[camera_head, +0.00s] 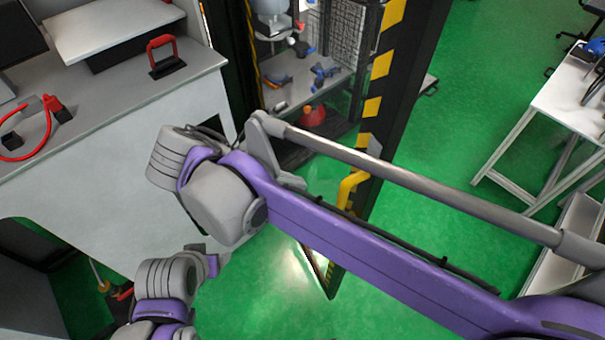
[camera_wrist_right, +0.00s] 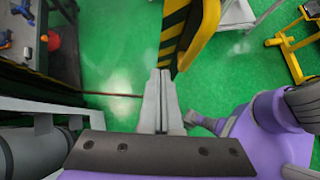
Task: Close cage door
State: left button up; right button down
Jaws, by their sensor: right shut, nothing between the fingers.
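The cage door (camera_head: 384,85) has a black frame with yellow stripes and stands open, its lower end partly hidden behind my purple right arm. A yellow handle (camera_head: 350,188) shows on it just above the arm. My right gripper (camera_wrist_right: 160,80) shows in the right wrist view with its fingers together and empty. The fingertips are beside the lower end of a black-and-yellow striped door edge (camera_wrist_right: 176,35); I cannot tell whether they touch it. In the head view I cannot make out the right fingertips. I cannot identify my left gripper in either view.
The cage holds a grey shelf (camera_head: 292,82) with blue parts and a red object (camera_head: 312,116) low down. A grey-white bench (camera_head: 150,105) stands at left, a white table (camera_head: 545,105) at right. A yellow trolley (camera_wrist_right: 290,45) shows in the wrist view. Green floor lies between.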

jog(key=w+d+f+p, duration=0.1)
jog(key=w+d+f, duration=0.2)
jog(key=d+f, duration=0.2)
jog(key=d, duration=0.3)
jog(key=shift+w+d, duration=0.25)
jog(key=shift+f, duration=0.1)
